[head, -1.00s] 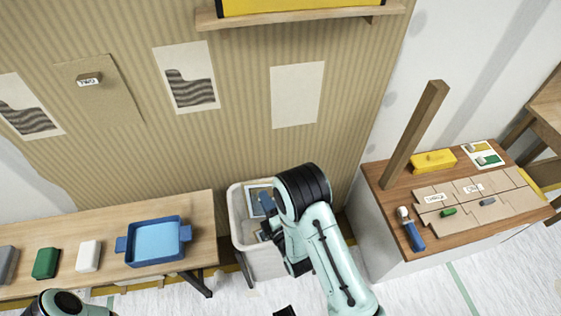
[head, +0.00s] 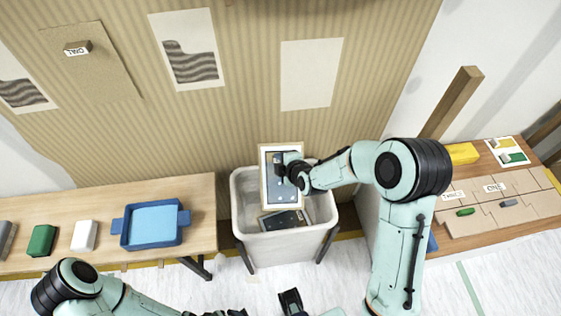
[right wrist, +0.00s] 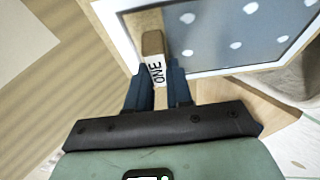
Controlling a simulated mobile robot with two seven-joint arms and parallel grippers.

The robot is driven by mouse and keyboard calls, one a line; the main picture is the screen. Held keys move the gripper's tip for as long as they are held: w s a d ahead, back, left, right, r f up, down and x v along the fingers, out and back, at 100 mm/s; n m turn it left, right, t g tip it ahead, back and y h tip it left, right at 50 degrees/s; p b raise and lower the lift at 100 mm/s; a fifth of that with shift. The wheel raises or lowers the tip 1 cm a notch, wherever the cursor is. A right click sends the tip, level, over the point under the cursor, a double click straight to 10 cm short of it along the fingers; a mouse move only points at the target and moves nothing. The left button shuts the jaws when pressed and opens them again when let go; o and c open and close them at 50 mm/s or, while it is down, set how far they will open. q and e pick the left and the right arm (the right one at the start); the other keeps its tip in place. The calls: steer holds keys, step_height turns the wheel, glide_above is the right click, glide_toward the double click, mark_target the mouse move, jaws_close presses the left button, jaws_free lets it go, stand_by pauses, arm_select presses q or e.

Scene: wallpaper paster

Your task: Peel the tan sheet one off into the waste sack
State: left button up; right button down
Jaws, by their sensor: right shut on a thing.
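My right gripper (right wrist: 160,90) is shut on a small tan block with a white face marked ONE (right wrist: 154,62). In the head view this gripper (head: 283,168) is over the back of a pale open bin (head: 285,247), which looks like the waste sack. A tan-edged panel with a white frame and blue dotted middle (head: 276,190) lies right behind the block and stands partly above the bin's rim. I cannot tell whether the block is fixed to it. My left gripper is mostly cut off at the bottom edge; its jaw state is unclear.
A darker dotted piece (head: 283,220) lies in the bin. A tan sheet (head: 91,75) with a block marked TWO (head: 77,48) hangs on the ribbed wall, beside a wavy print (head: 188,47) and a bare pale patch (head: 311,74). Benches flank the bin.

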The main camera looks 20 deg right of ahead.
mark_target(275, 195)
arm_select(q)
steer(key=shift+f, duration=0.1)
arm_select(e)
steer(key=shift+f+b, duration=0.75)
steer(key=shift+b, duration=0.1)
arm_select(q)
step_height(275, 195, down, 8)
steer(key=w+t+b, duration=0.1)
steer(key=w+b, duration=0.1)
steer(key=b, duration=0.5)
steer(key=shift+b, duration=0.3)
arm_select(e)
step_height(275, 195, down, 8)
steer(key=shift+f, duration=0.25)
steer(key=c, duration=0.9)
jaws_free()
steer(key=shift+c, duration=0.2)
